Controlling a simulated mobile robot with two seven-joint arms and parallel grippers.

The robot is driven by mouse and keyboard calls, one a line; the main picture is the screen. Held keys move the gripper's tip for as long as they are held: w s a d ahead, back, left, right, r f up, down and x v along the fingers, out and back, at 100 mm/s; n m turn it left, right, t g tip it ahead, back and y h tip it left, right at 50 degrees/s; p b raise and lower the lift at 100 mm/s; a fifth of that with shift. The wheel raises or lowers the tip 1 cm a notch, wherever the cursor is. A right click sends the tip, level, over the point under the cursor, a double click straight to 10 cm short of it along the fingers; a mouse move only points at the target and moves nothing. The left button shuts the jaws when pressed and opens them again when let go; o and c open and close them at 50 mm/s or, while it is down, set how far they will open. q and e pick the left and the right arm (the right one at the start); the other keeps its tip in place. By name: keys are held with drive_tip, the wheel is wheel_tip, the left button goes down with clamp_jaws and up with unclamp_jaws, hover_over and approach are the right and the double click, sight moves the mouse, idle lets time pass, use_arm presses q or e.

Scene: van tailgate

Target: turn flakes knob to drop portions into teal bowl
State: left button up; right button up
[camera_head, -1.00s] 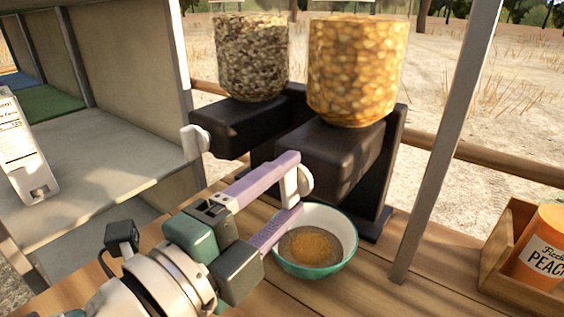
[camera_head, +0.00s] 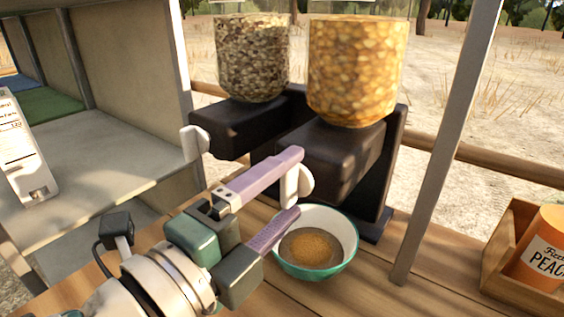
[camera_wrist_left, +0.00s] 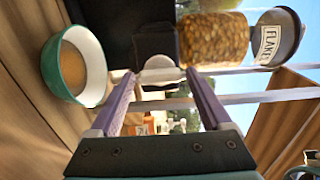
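The flakes dispenser (camera_head: 356,75) holds golden flakes; its label (camera_wrist_left: 269,44) reads FLAKES in the left wrist view. Its white knob (camera_head: 291,185) is on the front of the dark housing. My left gripper (camera_head: 298,181) is open, one finger above the knob and one below. The knob also shows between the fingertips in the wrist view (camera_wrist_left: 160,75); whether the fingers touch it is unclear. The teal bowl (camera_head: 315,273) stands below on the wooden counter, with a golden-brown layer inside. My right gripper is not visible.
A second dispenser (camera_head: 252,60) with greyish contents and a white knob (camera_head: 194,142) stands left of the flakes one. A wooden crate (camera_head: 507,280) with an orange peach can (camera_head: 543,251) is at right. A pale post (camera_head: 446,150) rises between.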

use_arm(q)
drive_tip(key=shift+o, duration=0.8)
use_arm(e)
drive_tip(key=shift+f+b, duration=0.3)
use_arm(q)
drive_tip(key=v, duration=1)
